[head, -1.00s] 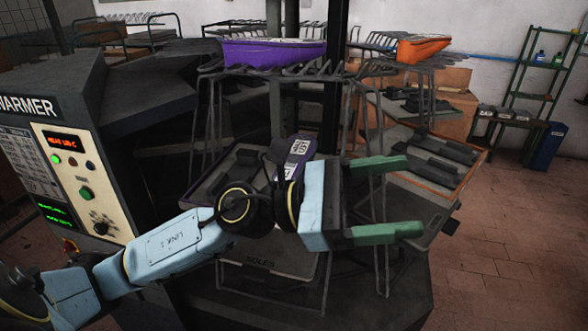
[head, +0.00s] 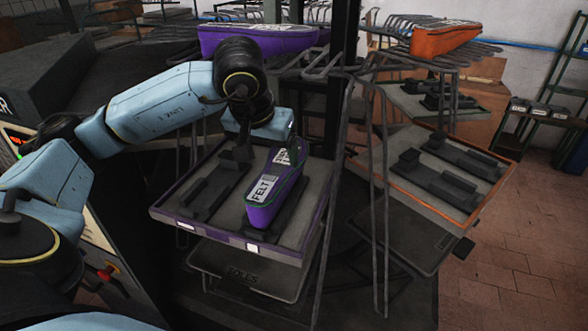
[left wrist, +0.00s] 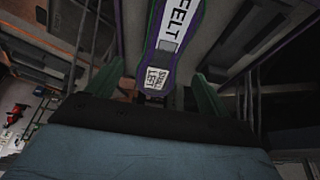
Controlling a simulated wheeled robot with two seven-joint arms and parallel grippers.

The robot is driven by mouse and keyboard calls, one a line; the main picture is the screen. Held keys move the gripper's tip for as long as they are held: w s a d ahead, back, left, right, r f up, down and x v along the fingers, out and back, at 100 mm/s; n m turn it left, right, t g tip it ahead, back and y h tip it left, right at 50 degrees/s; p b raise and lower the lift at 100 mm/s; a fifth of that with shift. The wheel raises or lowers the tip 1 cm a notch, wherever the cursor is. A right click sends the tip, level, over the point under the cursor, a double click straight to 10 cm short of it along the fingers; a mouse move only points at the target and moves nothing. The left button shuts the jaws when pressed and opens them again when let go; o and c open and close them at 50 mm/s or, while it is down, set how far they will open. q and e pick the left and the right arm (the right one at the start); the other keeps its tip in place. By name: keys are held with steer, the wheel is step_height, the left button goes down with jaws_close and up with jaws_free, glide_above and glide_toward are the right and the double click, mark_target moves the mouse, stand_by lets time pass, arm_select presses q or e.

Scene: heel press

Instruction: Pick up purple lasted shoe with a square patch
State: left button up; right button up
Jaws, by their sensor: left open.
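A purple lasted shoe (head: 266,206) with white labels, one reading FELT, lies on the right side of a purple-edged tray (head: 170,213). My left gripper (head: 290,143) is open over the shoe's far end, fingers down. In the left wrist view the shoe (left wrist: 168,45) runs between the two green fingers (left wrist: 158,78), apart from both as far as I can tell. The far finger is mostly hidden in the head view. My right gripper is out of view.
Another purple shoe (head: 258,40) and an orange shoe (head: 445,36) rest on upper wire racks. An orange-edged tray (head: 440,200) with empty dark holders stands to the right. Rack bars (head: 378,190) stand upright between the trays.

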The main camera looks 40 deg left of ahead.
mark_target(272, 176)
arm_select(q)
steer(key=x, duration=0.2)
steer(key=s+x, duration=0.1)
steer(key=x, duration=0.2)
steer(key=shift+a+f+p, duration=0.1)
steer(key=shift+f+p, duration=0.25)
steer(key=shift+f, duration=0.1)
steer(key=x, duration=0.3)
steer(key=shift+p, duration=0.4)
steer(key=p+x, duration=0.1)
steer(key=x, duration=0.2)
steer(key=shift+w+a+f, duration=0.15)
steer(key=shift+w+a, duration=0.05)
steer(key=shift+a, duration=0.05)
steer(key=shift+f, duration=0.15)
steer(key=c, duration=0.9)
steer(key=shift+w, duration=0.15)
steer(key=c, duration=0.6)
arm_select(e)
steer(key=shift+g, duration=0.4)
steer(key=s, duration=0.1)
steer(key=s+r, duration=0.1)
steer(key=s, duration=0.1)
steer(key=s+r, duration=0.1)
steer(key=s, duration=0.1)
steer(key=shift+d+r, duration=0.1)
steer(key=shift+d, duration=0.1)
